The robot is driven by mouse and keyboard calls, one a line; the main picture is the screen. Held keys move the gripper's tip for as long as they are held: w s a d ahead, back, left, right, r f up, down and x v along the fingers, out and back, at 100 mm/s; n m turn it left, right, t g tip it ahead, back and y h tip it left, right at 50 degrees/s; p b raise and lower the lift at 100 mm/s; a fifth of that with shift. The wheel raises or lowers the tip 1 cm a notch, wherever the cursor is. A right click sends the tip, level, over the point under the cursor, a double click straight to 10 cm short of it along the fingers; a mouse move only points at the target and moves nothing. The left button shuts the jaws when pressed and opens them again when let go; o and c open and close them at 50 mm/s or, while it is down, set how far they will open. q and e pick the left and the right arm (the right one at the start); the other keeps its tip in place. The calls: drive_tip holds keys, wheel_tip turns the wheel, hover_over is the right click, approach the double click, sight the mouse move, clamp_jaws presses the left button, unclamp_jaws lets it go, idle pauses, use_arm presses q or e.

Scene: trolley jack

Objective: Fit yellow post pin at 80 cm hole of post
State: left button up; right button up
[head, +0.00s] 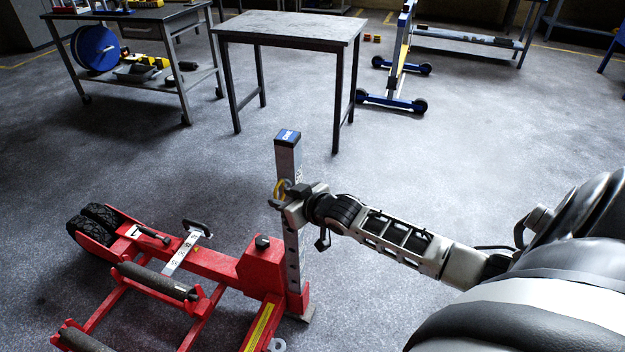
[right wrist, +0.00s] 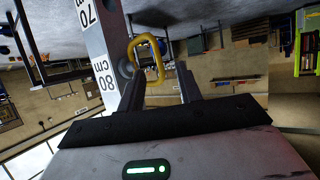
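The grey upright post (head: 288,162) stands at the corner of the red trolley jack (head: 262,262). A column of holes shows on its lower part. In the right wrist view the post (right wrist: 98,38) carries "70" and "80 cm" labels. The yellow pin's loop handle (right wrist: 148,60) is beside the post near the 80 cm label; it also shows small in the head view (head: 279,187). Whether its shaft is in a hole is hidden. My right gripper (right wrist: 160,78) is at the handle, its fingers apart, with a gap between handle and right finger. My left gripper is out of view.
A bare table (head: 290,27) stands behind the post. The floor around the jack is clear.

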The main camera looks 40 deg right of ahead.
drive_tip(key=v, duration=1.2)
drive_tip(key=shift+s+r+p, duration=0.3)
drive_tip(key=shift+s+p, duration=0.05)
drive_tip(key=shift+p, duration=0.1)
drive_tip(key=s+a+f+g, duration=0.1)
drive_tip(key=s+a+f, duration=0.2)
drive_tip(key=a, duration=0.3)
drive_tip(key=s+a+f+n+g+y, duration=0.1)
drive_tip(key=s+a+f, duration=0.3)
drive_tip(key=s+a, duration=0.1)
drive_tip(key=s+a+f+g, duration=0.1)
drive_tip(key=s+a+f, duration=0.3)
drive_tip(key=a, duration=0.3)
drive_tip(key=shift+a+f+y, duration=0.2)
drive_tip(key=shift+a+y, duration=0.1)
drive_tip(key=shift+a, duration=0.1)
drive_tip(key=shift+d, duration=0.1)
